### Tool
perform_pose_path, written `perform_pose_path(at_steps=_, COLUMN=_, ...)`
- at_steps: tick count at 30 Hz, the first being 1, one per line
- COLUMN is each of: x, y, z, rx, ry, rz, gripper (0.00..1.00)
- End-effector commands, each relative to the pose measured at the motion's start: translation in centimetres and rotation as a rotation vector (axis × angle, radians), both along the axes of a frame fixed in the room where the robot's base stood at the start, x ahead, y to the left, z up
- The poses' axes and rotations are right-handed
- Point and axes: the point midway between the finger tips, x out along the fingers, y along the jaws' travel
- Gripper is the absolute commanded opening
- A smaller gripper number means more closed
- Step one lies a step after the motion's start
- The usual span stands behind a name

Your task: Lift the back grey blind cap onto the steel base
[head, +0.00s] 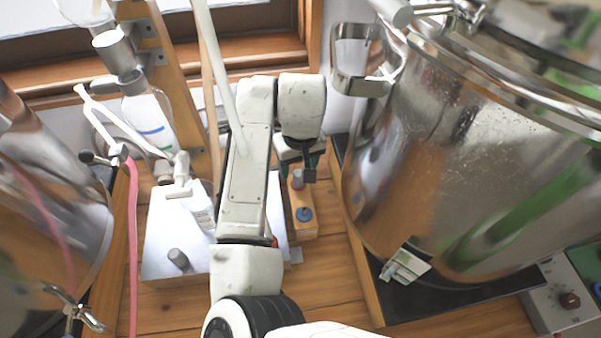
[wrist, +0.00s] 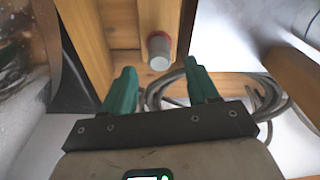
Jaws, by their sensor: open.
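The back grey blind cap (head: 297,179) stands at the far end of a small wooden block (head: 302,226), partly covered by my gripper in the head view. In the wrist view the cap (wrist: 159,50) is a grey cylinder with a reddish ring at its foot. My gripper (head: 302,160) is open above and behind it. Its green fingertips (wrist: 160,68) lie either side of the cap in the picture, with nothing between them; they look short of it. The steel base (head: 160,232) is a bright flat plate left of the block, partly hidden by my arm.
A blue cap (head: 305,214) sits nearer on the block. A large steel pot (head: 450,150) closes the right side; a second vessel (head: 45,210) stands left. Cables (wrist: 262,100) lie behind the fingers.

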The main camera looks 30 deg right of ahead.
Motion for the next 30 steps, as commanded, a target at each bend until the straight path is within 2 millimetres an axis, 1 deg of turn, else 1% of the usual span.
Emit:
perform_pose_path(at_steps=4, x=-0.4, y=0.0, z=-2.1, rx=0.001, ry=0.003, rz=0.002, gripper=0.59)
perform_pose_path(at_steps=6, x=-0.2, y=-0.1, z=-3.1, rx=0.0, ry=0.003, rz=0.001, gripper=0.59)
perform_pose_path(at_steps=9, x=-0.1, y=-0.1, z=-4.0, rx=0.0, ry=0.002, rz=0.0, gripper=0.59)
perform_pose_path(at_steps=12, x=-0.1, y=-0.1, z=-4.3, rx=0.0, ry=0.0, rz=0.0, gripper=0.59)
perform_pose_path(at_steps=17, x=-0.1, y=-0.2, z=-4.3, rx=0.0, ry=0.0, rz=0.0, gripper=0.59)
perform_pose_path(at_steps=20, x=-0.1, y=-0.2, z=-4.3, rx=0.0, ry=0.0, rz=0.0, gripper=0.51)
perform_pose_path(at_steps=30, x=-0.1, y=-0.1, z=-4.3, rx=0.0, ry=0.0, rz=0.0, gripper=0.19)
